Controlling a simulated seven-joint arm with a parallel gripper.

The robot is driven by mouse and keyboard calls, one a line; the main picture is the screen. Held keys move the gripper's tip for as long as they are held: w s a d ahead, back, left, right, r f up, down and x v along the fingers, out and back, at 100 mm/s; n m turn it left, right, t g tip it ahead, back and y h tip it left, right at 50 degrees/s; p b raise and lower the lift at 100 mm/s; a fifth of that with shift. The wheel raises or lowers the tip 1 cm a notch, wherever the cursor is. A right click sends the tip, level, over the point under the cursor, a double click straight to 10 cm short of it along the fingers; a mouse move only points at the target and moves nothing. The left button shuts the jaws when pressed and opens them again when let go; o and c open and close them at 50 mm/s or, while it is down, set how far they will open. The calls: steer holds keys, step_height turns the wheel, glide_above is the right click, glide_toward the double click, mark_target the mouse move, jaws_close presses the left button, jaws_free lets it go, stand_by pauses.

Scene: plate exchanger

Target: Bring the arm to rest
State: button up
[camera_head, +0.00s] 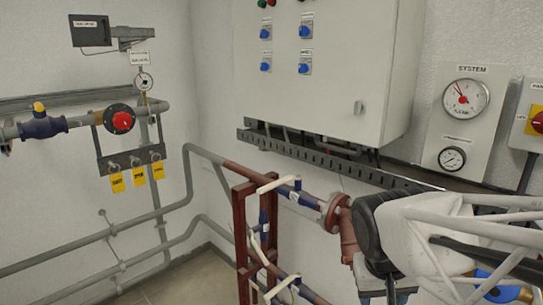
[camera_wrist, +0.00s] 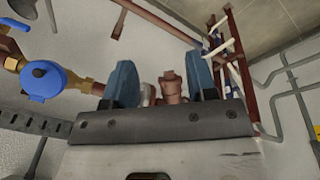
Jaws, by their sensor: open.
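My gripper (camera_wrist: 166,82) shows in the wrist view with its two blue fingers apart. A reddish-brown pipe fitting (camera_wrist: 172,88) appears in the gap between them; I cannot tell how far beyond the fingers it lies, and no held object is visible. In the head view my arm is at the lower right, in front of the pipework, and hides part of it. The gripper's fingertips cannot be made out clearly there.
A brown flanged pipe (camera_head: 333,212) and a red-brown rack (camera_head: 243,235) with white-handled valves stand left of my arm. A blue-capped valve (camera_wrist: 42,82) is at left in the wrist view. A control cabinet (camera_head: 325,90) and a gauge panel (camera_head: 462,120) are on the wall.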

steer(key=shift+n+t+y, duration=0.3)
steer(key=shift+t+y, duration=0.2)
steer(key=shift+y, duration=0.3)
steer(key=shift+s+a, duration=0.25)
steer(key=shift+s, duration=1)
steer(key=shift+s+a, duration=0.2)
steer(key=shift+s, duration=1.05)
